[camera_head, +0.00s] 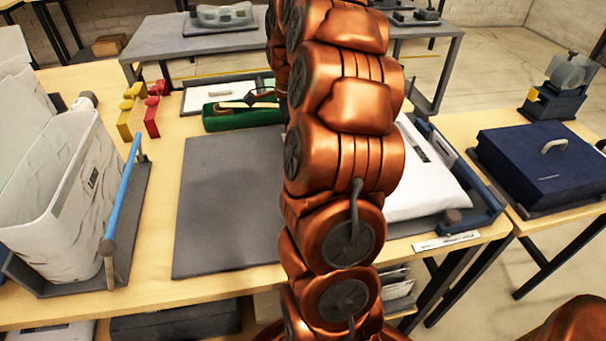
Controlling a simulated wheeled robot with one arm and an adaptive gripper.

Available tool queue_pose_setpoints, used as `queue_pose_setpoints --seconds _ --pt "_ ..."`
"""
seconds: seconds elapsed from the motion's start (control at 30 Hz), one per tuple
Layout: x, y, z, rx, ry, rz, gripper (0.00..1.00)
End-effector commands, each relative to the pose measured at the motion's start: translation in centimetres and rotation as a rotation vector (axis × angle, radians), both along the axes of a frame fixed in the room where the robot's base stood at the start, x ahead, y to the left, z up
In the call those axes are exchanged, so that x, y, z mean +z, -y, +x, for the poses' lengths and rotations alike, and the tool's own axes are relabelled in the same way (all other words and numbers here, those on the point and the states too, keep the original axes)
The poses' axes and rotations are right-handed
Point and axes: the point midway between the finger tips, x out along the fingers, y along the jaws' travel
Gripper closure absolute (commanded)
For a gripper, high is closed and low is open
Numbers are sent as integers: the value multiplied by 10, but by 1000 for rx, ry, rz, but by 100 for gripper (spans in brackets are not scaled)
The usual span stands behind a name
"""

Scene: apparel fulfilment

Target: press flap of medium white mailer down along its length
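A white mailer (420,188) lies flat on the right part of the table, in a dark tray with a blue right-hand side. A dark label strip shows on its upper face. My copper-coloured arm stands in front of its left part and hides that side. I cannot make out which edge is the flap, or whether it is open or folded.
A dark grey mat (228,205) lies bare left of my arm. A white bin (62,200) with a blue bar (124,190) stands at the left. A green tray (240,115) and red (151,115) and yellow (126,117) pieces sit behind. A navy box (545,165) is at the right.

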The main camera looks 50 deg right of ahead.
Motion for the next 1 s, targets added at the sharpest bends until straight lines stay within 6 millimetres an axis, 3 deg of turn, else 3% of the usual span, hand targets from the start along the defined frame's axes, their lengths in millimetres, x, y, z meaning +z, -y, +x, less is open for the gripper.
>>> queue_pose_setpoints --seconds 1.0 --pt "7 -1 -1 0 0 0 100"
